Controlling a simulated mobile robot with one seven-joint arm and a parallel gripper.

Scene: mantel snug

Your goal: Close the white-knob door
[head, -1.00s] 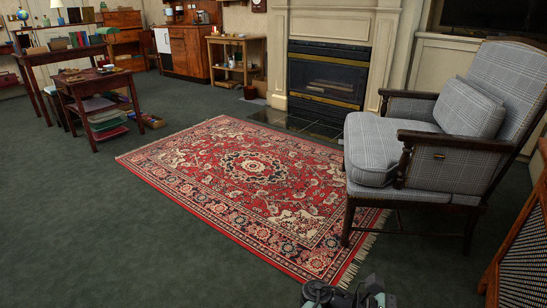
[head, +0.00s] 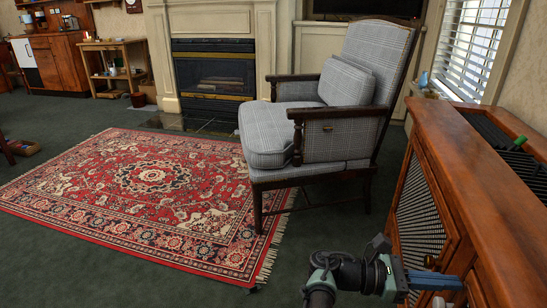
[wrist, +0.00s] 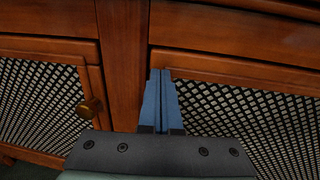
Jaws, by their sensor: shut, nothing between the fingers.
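A wooden cabinet (head: 510,205) with mesh-panelled doors stands at the right of the head view. One mesh door (head: 420,220) shows a brass-coloured knob (head: 430,262). A small white spot, perhaps the white knob (head: 438,301), shows just below my gripper at the bottom edge. My gripper (head: 460,283) is shut and empty, pointing right at the cabinet front. In the wrist view, its blue fingers (wrist: 160,78) lie together before a wooden upright and a right mesh panel (wrist: 245,120). A brass knob (wrist: 90,107) is on the left. I cannot tell whether either door is ajar.
A grey plaid armchair (head: 310,125) stands left of the cabinet, on the rug's edge. The patterned red rug (head: 150,190) lies on the left. A fireplace (head: 214,70) is behind. Dark green carpet is clear between the armchair and the cabinet.

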